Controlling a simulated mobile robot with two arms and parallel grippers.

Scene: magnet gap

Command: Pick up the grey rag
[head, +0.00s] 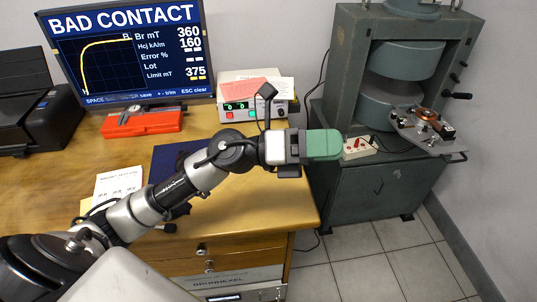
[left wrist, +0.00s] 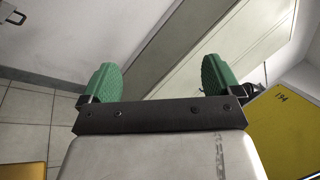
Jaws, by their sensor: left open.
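I cannot make out a grey rag in either view. My left gripper (head: 325,144) reaches out past the right edge of the desk, in front of the grey-green machine. In the left wrist view my left gripper (left wrist: 162,80) shows two green fingers standing wide apart, with nothing between them. My right gripper is in neither view.
The wooden desk (head: 250,205) holds a monitor (head: 125,50) reading BAD CONTACT, a black printer (head: 35,105), an orange case (head: 142,122) and a white control box (head: 255,105). The heavy machine (head: 375,190) stands at the right. Tiled floor (head: 355,275) lies open below.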

